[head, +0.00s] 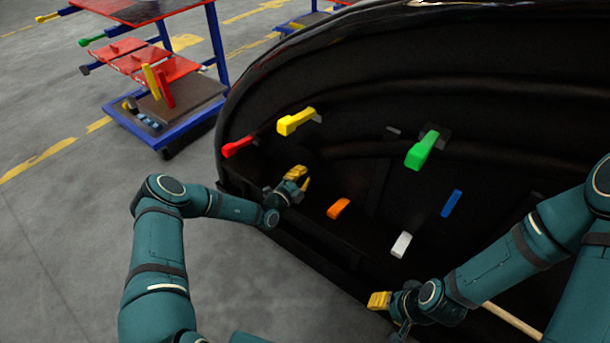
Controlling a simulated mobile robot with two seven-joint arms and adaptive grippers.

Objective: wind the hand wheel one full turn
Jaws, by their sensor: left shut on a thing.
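My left gripper (298,178), with yellow fingers, reaches into the dark shell at left of centre. It is shut on a dark part that appears to be the hand wheel. The wheel's outline is lost in the black interior and behind the gripper, so its turn angle cannot be read. My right gripper (378,300) is low at the centre right, apart from the coloured handles. Its yellow fingers show end-on, and I cannot tell whether they are open.
A blue-framed cart (186,120) stands at the upper left. Grey floor (70,240) is clear at left.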

